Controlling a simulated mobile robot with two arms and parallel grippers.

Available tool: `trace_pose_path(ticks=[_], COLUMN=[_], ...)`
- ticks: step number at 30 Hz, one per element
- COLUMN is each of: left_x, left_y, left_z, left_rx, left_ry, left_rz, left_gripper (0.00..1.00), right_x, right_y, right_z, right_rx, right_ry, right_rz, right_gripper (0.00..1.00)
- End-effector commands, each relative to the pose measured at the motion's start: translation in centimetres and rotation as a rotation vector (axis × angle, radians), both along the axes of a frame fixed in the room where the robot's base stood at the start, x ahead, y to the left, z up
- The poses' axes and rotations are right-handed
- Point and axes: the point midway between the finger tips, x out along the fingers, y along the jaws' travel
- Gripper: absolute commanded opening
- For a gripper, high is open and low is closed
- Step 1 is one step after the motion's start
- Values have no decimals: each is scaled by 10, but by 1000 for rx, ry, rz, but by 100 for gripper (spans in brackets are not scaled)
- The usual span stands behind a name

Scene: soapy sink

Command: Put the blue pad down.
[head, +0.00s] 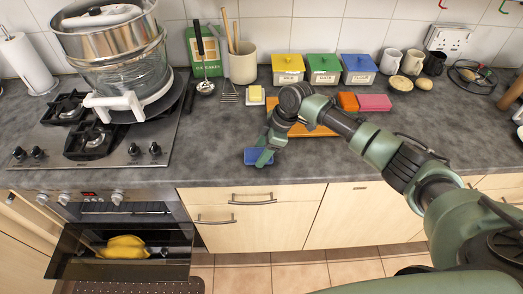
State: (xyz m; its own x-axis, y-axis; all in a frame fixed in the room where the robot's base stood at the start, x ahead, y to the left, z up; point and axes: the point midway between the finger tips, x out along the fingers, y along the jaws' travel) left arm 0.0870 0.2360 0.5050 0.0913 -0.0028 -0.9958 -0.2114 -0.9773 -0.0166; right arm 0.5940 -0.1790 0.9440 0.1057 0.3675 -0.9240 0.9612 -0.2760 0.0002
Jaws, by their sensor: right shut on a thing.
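The blue pad (252,156) is a small flat block at the front edge of the grey worktop, left of the wooden board. My right gripper (264,157) reaches down over the worktop and is shut on the blue pad at its right side. I cannot tell whether the pad touches the worktop or is just above it. My left gripper does not show.
Orange (347,101) and pink (375,103) blocks lie right of the wooden board (318,131). Yellow, green and blue canisters (323,70) stand behind. The hob (95,130) is at left, above an open oven door (120,255). Worktop left of the pad is clear.

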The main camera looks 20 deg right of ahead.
Motion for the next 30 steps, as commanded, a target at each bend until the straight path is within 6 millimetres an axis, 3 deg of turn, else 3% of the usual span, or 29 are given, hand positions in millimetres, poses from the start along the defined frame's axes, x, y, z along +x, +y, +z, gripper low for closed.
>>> trace_pose_path(ticks=[3, 4, 6, 17, 30], left_x=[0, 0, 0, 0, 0], left_y=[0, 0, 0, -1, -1], left_z=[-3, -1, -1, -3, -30], left_rx=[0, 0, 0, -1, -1], left_ry=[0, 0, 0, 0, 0], left_rz=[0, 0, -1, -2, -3], left_gripper=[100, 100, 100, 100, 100], right_x=[0, 0, 0, 0, -9], right_y=[0, 0, 0, -2, -35], right_z=[-4, -3, -3, 5, 85], right_rx=[0, 0, 0, 1, 0], right_ry=[0, 0, 0, -1, -4], right_rz=[0, 0, 0, 0, -1], right_gripper=[11, 62, 75, 75, 75])
